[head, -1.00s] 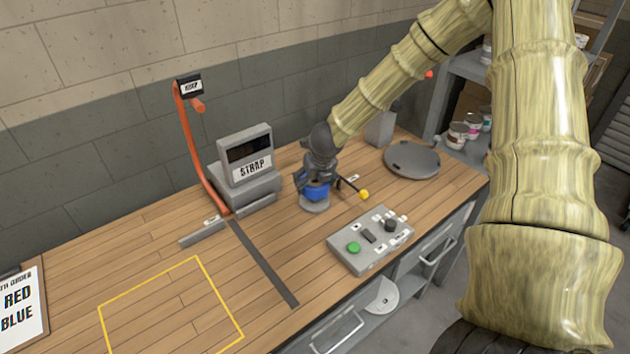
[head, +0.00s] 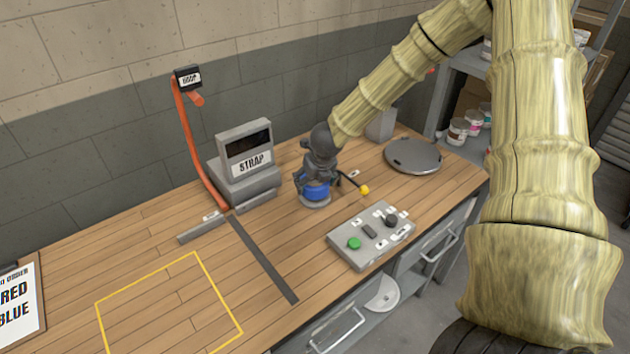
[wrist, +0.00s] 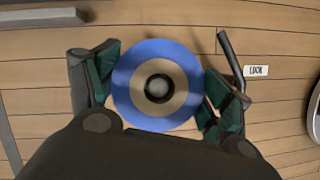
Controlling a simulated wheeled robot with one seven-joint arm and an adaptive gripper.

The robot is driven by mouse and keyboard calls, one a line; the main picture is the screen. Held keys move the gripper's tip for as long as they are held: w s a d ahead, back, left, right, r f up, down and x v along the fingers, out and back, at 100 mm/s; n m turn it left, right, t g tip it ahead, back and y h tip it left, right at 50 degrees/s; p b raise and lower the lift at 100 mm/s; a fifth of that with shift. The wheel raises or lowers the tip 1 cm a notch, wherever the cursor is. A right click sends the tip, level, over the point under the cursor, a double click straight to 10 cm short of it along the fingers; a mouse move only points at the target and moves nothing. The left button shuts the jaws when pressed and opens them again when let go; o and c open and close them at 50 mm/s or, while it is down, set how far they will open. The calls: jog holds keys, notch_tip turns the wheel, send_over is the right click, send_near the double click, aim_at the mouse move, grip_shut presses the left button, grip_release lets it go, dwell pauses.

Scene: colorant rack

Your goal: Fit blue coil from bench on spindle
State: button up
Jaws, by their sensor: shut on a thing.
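The blue coil (head: 316,191) sits low over the grey round base (head: 315,204) on the bench. In the wrist view the blue coil (wrist: 158,86) is a blue ring with a tan inner face, and the grey spindle tip (wrist: 157,88) shows in its centre hole, so the coil is around the spindle. My gripper (head: 318,178) is above it, pointing down. In the wrist view my gripper (wrist: 160,92) has its green-padded fingers on both sides of the coil, shut on it. How far down the spindle the coil sits is partly hidden.
A lever with a yellow knob (head: 364,189) stands just right of the coil, by a LOCK label (wrist: 256,71). A control box (head: 370,236) is in front, the STRAP machine (head: 247,165) left, and a round grey plate (head: 413,155) behind right.

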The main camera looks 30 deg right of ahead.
jog(key=shift+f+b, duration=0.95)
jog(key=shift+f, duration=0.25)
jog(key=o, duration=1.1)
jog(key=v, duration=1.1)
jog(key=shift+s+r, duration=0.2)
jog(key=shift+r, duration=0.25)
